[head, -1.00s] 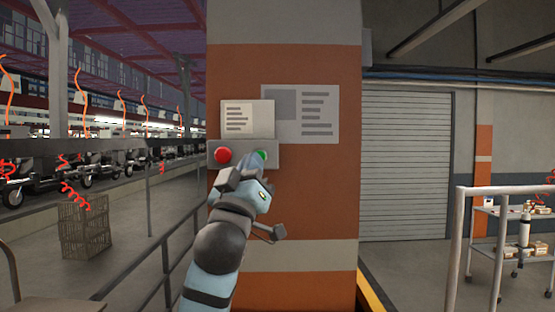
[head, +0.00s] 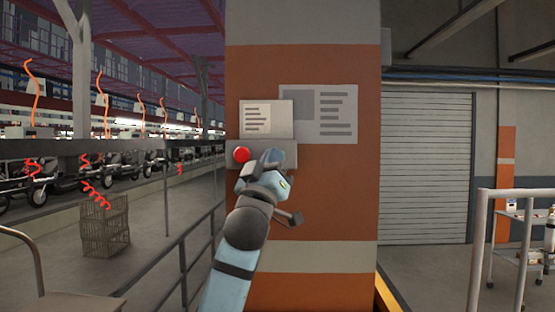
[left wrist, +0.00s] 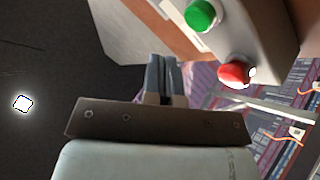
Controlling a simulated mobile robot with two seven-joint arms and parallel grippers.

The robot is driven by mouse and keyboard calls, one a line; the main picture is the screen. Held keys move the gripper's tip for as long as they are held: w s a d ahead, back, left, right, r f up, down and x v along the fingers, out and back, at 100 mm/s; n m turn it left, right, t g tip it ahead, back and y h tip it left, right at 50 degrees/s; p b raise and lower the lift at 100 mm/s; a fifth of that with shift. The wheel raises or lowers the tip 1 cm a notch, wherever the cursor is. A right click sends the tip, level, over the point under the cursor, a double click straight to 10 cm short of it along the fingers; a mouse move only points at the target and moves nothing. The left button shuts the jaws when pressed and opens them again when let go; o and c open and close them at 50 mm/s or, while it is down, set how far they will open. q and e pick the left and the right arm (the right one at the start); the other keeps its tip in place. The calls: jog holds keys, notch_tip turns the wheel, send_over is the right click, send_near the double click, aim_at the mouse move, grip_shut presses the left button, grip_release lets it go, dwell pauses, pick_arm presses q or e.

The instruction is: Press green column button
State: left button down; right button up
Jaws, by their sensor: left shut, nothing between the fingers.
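The grey button box (head: 262,145) is fixed to the orange and grey column (head: 340,190). Its red button (head: 241,154) shows left of my left gripper (head: 272,158). The gripper hides the green button in the head view. In the left wrist view the green button (left wrist: 202,14) is at the top, with the red button (left wrist: 233,74) below it on the box (left wrist: 262,40). My left gripper's fingers (left wrist: 161,72) are shut and empty. They point toward the column, with the green button up and to the right. I cannot tell any contact. My right gripper is not in view.
Two notices (head: 267,117) (head: 320,115) are on the column above the box. A dark railing (head: 180,265) runs at the left, past stacked crates (head: 105,228). A cart (head: 518,240) and a pale rail (head: 480,240) stand at the right before a shutter (head: 428,165).

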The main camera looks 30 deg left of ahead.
pick_arm(q)
jog(key=shift+w+a, duration=0.3)
jog(key=shift+w, duration=0.25)
jog(key=shift+w+a, duration=0.3)
jog(key=shift+w, duration=0.2)
jog(key=shift+w+a, duration=0.1)
dwell(1.3)
jog(key=shift+w+a, duration=0.15)
jog(key=shift+w, duration=0.1)
